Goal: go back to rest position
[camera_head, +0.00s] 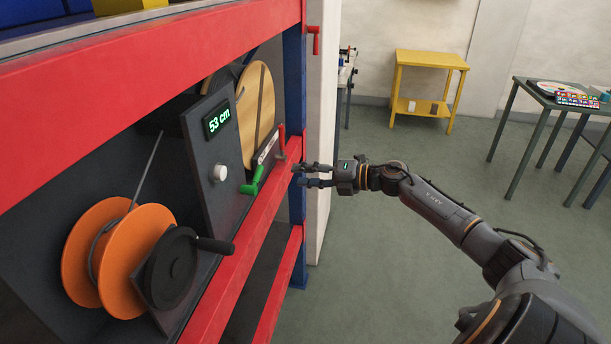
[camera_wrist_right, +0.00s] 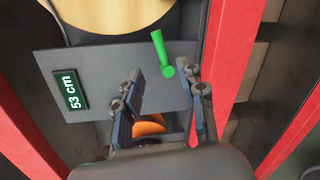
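My right gripper (camera_head: 316,175) is at the end of my right arm, just in front of the red shelf beam, pointing left towards the shelf. In the right wrist view my right gripper (camera_wrist_right: 165,105) has its two fingers apart with nothing between them. The green handle (camera_head: 253,182) of the machine lies beyond the fingertips, and it also shows in the right wrist view (camera_wrist_right: 161,54). A gap separates the fingers from it. My left gripper does not show in either view.
The shelf holds a dark panel with a display (camera_head: 217,119) reading 53 cm, an orange reel (camera_head: 82,250) and a black crank (camera_head: 172,268). A red lever (camera_head: 281,140) stands near my gripper. A yellow table (camera_head: 431,60) and a dark table (camera_head: 527,92) stand behind open floor.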

